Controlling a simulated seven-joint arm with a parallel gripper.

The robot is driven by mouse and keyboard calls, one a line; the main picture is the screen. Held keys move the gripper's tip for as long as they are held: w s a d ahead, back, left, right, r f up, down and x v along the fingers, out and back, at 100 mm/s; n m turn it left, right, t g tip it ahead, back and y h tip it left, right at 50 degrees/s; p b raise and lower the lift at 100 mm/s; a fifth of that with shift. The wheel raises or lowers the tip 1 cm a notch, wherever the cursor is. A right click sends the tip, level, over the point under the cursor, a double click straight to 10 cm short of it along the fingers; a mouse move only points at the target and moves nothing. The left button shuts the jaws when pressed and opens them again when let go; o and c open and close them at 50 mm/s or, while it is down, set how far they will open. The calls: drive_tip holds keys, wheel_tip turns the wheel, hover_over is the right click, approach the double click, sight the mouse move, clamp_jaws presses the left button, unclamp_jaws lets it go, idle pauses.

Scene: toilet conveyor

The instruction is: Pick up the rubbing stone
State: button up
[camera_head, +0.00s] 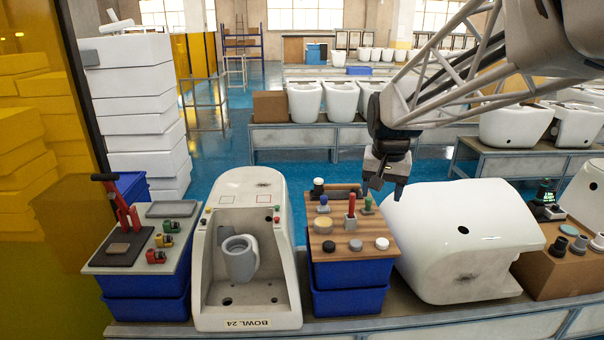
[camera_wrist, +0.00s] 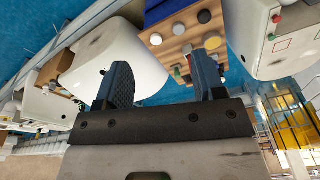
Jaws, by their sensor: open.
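Which object is the rubbing stone I cannot tell for certain. A flat brown block (camera_head: 118,249) lies on a dark mat on the left stand. The board also shows in the wrist view (camera_wrist: 170,45), partly behind a finger. My gripper (camera_head: 386,184) hangs in the air beyond and right of the board, above the white ceramic bowl (camera_head: 460,235). Its fingers (camera_wrist: 160,82) are apart, with nothing between them.
A ceramic piece labelled BOWL 24 (camera_head: 247,290) with a grey jug-like part stands left of the board. A green-lit device (camera_head: 545,198) stands at right. Upright pegs rise from the board.

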drive_tip(key=w+d+f+m, duration=0.1)
drive_tip(key=w+d+f, duration=0.1)
drive_tip(key=w, duration=0.9)
drive_tip(key=m+g, duration=0.2)
drive_tip(key=m, duration=0.2)
hover_over(369, 198)
wheel_tip(369, 198, down, 20)
drive_tip(key=shift+s+a+f, duration=0.1)
drive_tip(key=shift+s+a, duration=0.05)
drive_tip(key=shift+w+f, duration=0.2)
drive_tip(key=shift+w, duration=0.05)
drive_tip(key=shift+f, duration=1.3)
drive_tip(key=shift+f, duration=0.1)
drive_tip(key=shift+s+f, duration=0.1)
drive_tip(key=shift+f, duration=2.4)
